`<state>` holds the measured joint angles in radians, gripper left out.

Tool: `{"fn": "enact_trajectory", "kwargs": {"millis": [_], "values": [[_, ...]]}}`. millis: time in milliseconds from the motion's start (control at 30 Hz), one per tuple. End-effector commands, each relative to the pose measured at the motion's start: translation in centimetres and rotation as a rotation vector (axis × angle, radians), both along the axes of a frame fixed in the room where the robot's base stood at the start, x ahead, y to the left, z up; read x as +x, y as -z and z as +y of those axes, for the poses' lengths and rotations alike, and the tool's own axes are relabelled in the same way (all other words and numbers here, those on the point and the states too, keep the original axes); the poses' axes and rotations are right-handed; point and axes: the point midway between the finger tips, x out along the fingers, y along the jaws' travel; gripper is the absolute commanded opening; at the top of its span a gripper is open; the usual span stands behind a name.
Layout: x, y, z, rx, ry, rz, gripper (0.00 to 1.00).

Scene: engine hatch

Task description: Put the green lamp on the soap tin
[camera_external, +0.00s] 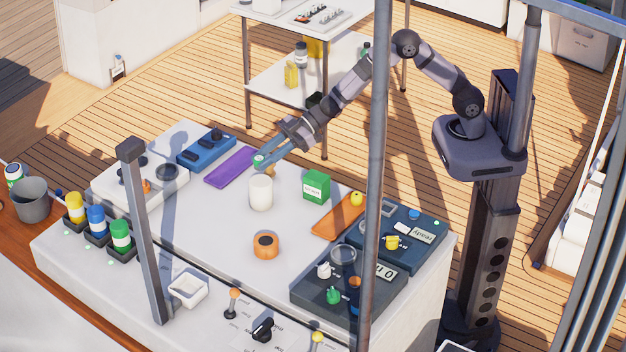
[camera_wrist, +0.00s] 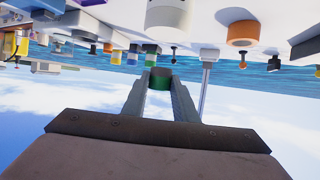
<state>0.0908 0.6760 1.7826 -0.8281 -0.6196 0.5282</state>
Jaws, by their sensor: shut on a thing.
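My gripper (camera_external: 262,160) is shut on a small green piece (camera_external: 259,160), which looks like the green lamp, and holds it above the worktop, behind the white cylinder. In the wrist view my gripper (camera_wrist: 160,84) has the dark green piece (camera_wrist: 160,80) between its fingertips. A green box with a white label (camera_external: 316,186) stands on the worktop to the right of the gripper; its lettering is too small to read surely, so I cannot tell whether it is the soap tin. A white cylinder (camera_external: 261,193) stands upright just below the gripper in the picture.
An orange ring-shaped piece (camera_external: 265,245), an orange tray (camera_external: 338,217) and a purple tray (camera_external: 231,167) lie around. Dark instrument panels (camera_external: 349,286) fill the right front. A grey post (camera_external: 145,230) and pole (camera_external: 376,180) rise in front. Bare worktop (camera_external: 215,225) lies left of centre.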

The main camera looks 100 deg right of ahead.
Motion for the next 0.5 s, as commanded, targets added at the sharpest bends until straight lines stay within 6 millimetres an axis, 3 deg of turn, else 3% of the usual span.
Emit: {"fn": "enact_trajectory", "kwargs": {"millis": [333, 500], "values": [[0.0, 1.5, 0.0, 0.000, -0.001, 0.000, 0.04], [0.0, 3.4, 0.0, 0.001, -0.001, 0.002, 0.04]]}}
